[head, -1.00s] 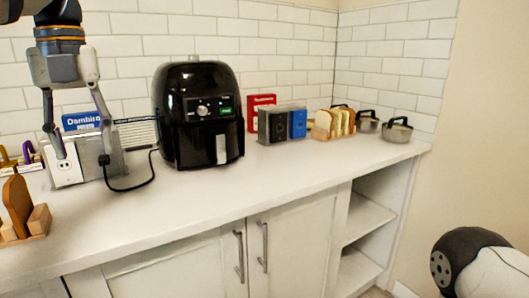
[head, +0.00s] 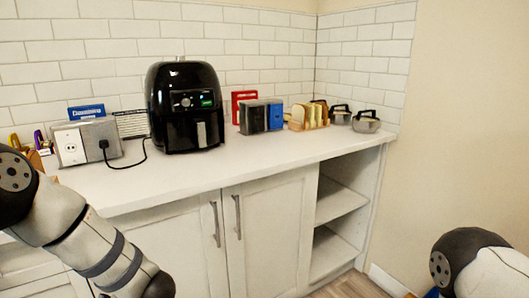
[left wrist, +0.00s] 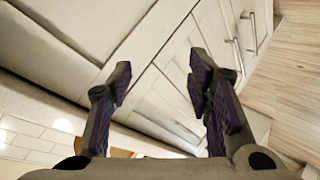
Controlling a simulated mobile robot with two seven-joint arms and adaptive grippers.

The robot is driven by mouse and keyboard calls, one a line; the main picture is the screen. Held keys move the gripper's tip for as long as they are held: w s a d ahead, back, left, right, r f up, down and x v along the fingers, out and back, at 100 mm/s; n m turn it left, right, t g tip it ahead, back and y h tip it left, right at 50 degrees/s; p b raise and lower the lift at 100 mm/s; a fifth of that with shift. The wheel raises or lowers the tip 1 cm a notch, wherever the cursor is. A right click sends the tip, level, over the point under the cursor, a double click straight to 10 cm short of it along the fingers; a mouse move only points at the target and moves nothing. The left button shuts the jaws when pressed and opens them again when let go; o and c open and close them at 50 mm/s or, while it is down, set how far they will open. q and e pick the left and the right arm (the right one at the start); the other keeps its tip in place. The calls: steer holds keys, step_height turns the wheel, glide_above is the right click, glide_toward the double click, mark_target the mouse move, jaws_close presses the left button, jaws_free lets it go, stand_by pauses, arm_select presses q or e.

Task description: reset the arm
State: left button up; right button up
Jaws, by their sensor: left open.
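My left arm (head: 85,235) comes in at the left of the head view, folded low in front of the counter, and its gripper is out of that view. In the left wrist view my left gripper (left wrist: 160,80) is open, its two dark fingers apart with nothing between them. The cabinet fronts show beyond the fingers. Part of my right arm (head: 485,270) shows at the lower right of the head view; its gripper is not in view.
A black air fryer (head: 185,105) stands on the white counter (head: 200,168), plugged into an outlet box (head: 85,143) on its left. A toast rack (head: 308,117) and pots (head: 366,122) stand at the right. Cabinet doors (head: 265,232) and open shelves (head: 335,200) lie below.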

arm_select(q)
steer(key=s+d+f+m+g+h, duration=0.1)
steer(key=s+d+f+m+h, duration=0.2)
steer(key=s+f+m, duration=0.4)
steer(key=s+d+f+m+g+h, duration=0.1)
steer(key=s+d+f+m+h, duration=0.25)
steer(key=s+f, duration=0.55)
steer(key=s+d+m+g+h, duration=0.1)
steer(key=s+d+m+g, duration=0.1)
steer(key=s, duration=1.1)
steer(key=s+d+m+g+h, duration=0.2)
steer(key=s+m+g, duration=0.3)
steer(key=s, duration=0.9)
steer(key=shift+s+m, duration=0.15)
steer(key=shift+m, duration=0.7)
steer(key=shift+r, duration=0.1)
steer(key=shift+c, duration=0.3)
